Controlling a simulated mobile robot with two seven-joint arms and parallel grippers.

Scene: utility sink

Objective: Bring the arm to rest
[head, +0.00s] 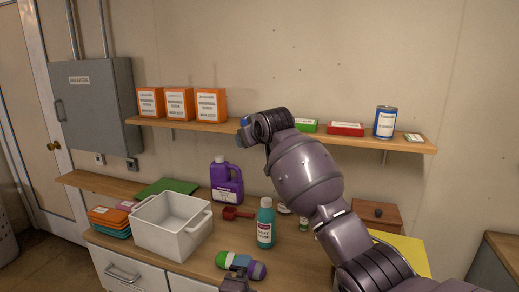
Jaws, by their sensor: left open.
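My left gripper (237,279) is dark and shows only in part at the bottom edge, just below a green, white and purple capsule-shaped object (240,264) on the wooden counter. It is open. I cannot tell whether it touches that object. A large purple-grey arm of mine rises from the lower right and bends in front of the shelf.
A wooden shelf (407,143) carries orange boxes (180,104) and a blue can (385,122). On the counter stand a white bin (172,224), a purple jug (227,184), a teal bottle (265,224) and a red scoop (236,213). A wooden box (376,214) stands right.

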